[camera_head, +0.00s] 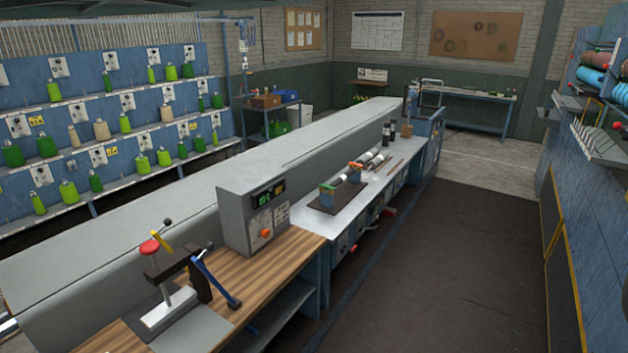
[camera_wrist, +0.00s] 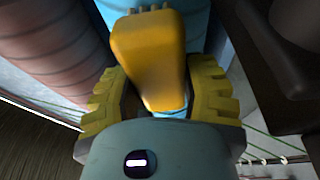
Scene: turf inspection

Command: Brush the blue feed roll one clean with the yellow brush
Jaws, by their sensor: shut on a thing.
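The yellow brush (camera_wrist: 148,52) fills the middle of the wrist view, its wide end toward the top. My gripper (camera_wrist: 163,95) is shut on it, with a yellow ridged finger on each side. A light blue roll (camera_wrist: 197,28) shows close behind the brush, partly hidden by it. I cannot tell whether the bristles touch the roll. In the head view, blue rolls (camera_head: 591,76) sit on the blue machine at the far right; I cannot tell which is feed roll one. My gripper is not visible in the head view.
A reddish roll (camera_wrist: 55,45) lies left of the blue roll in the wrist view. A dark part (camera_wrist: 285,45) is close on the right. In the head view, a long bench (camera_head: 270,258) stands left of the dark floor mat (camera_head: 440,240), which is clear.

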